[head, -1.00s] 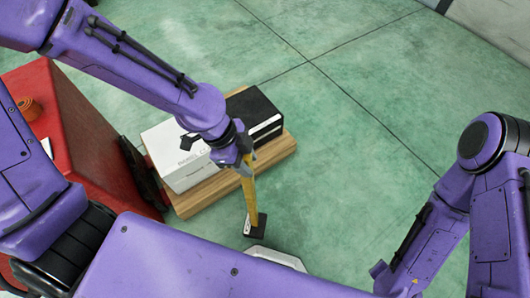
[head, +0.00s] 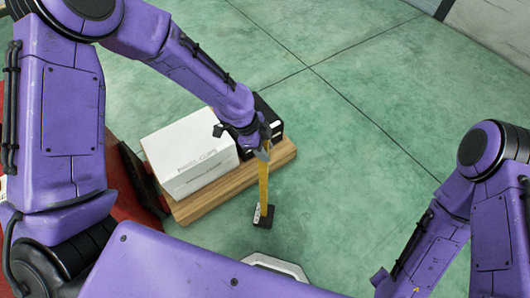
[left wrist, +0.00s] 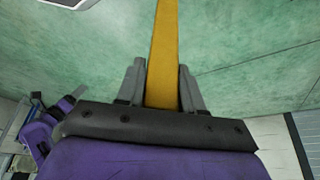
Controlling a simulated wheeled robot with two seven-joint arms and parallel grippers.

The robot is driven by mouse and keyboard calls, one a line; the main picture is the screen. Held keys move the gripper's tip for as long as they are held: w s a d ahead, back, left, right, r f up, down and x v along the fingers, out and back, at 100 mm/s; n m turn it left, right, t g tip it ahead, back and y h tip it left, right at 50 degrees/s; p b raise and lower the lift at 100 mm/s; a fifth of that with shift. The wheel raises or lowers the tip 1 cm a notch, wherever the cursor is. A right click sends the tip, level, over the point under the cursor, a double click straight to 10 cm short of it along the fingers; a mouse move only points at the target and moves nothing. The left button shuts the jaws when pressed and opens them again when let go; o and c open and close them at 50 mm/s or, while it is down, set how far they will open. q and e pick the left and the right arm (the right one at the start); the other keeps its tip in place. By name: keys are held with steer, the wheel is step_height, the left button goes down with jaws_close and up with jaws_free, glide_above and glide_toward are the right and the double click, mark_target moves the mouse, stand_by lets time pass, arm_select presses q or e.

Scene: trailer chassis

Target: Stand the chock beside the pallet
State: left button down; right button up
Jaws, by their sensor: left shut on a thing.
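The chock is a black block (head: 264,216) with a long yellow handle (head: 263,182) rising from it. My left gripper (head: 263,152) is shut on the upper part of the handle, which stands nearly upright. In the left wrist view the yellow handle (left wrist: 165,40) runs between the two fingers (left wrist: 163,85). The block is just in front of the wooden pallet (head: 208,208), apart from it in the picture. I cannot tell whether the block touches the floor. My right gripper is not in view; only its arm shows at the right.
A white box (head: 188,158) and a black box (head: 274,126), partly hidden by my left arm, sit on the pallet. A red object (head: 118,200) stands to the left. The green floor (head: 350,170) right of the pallet is clear.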

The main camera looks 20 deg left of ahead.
arm_select(q)
steer(key=shift+w+f, duration=0.15)
steer(key=shift+f, duration=0.8)
steer(key=shift+w+f, duration=0.1)
steer(key=shift+f, duration=0.9)
